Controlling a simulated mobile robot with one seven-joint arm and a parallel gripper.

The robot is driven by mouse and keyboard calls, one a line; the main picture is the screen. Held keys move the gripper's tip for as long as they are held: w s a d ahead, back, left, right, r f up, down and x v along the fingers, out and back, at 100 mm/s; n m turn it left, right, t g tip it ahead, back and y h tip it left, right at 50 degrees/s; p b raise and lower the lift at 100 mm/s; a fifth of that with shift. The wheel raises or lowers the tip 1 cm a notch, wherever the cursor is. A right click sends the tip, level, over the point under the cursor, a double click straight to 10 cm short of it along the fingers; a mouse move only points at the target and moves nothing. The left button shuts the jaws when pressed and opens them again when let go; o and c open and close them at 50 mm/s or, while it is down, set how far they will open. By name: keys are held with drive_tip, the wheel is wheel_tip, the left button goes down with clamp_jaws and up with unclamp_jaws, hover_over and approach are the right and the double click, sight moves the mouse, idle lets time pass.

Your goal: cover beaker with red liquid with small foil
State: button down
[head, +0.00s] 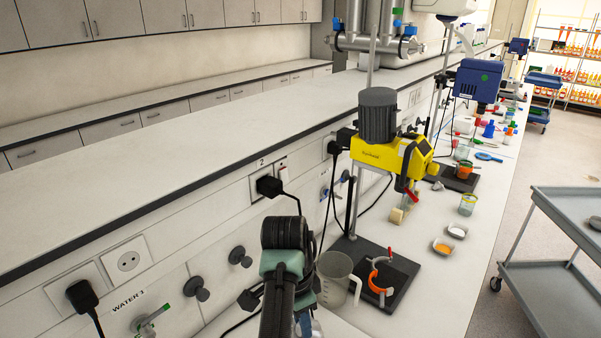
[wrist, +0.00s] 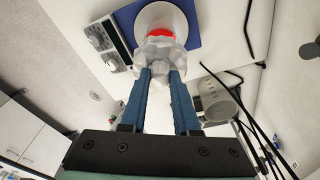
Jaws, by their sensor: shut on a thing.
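In the wrist view, my gripper (wrist: 160,75) has its two blue fingers closed on a crumpled, silvery-white piece, seemingly the small foil (wrist: 160,52). Directly behind the foil a band of red (wrist: 160,32) shows, seemingly the red liquid in the beaker. The beaker's glass is hard to tell from the foil, and I cannot tell whether the two touch. Behind the red is a round white plate (wrist: 158,14) on a blue surface. In the head view my arm is at bottom centre; the fingers, foil and red beaker are mostly hidden or out of frame.
A device with knobs (wrist: 102,42) stands beside the white plate. A translucent jug (head: 335,280) stands close to my arm. To its right are a dark stand base (head: 400,290), a yellow stirrer (head: 385,155) and small dishes (head: 443,247). Black cables hang along the wall panel.

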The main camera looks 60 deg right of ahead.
wheel_tip(320, 180, down, 7)
drive_tip(key=b, duration=0.5)
idle(0.4)
drive_tip(key=c, duration=0.6)
unclamp_jaws()
drive_tip(key=r, duration=0.8)
drive_tip(key=w+a+r+p, duration=0.1)
drive_tip(key=r, duration=0.3)
drive_tip(key=shift+a+r, duration=0.1)
drive_tip(key=shift+r, duration=0.3)
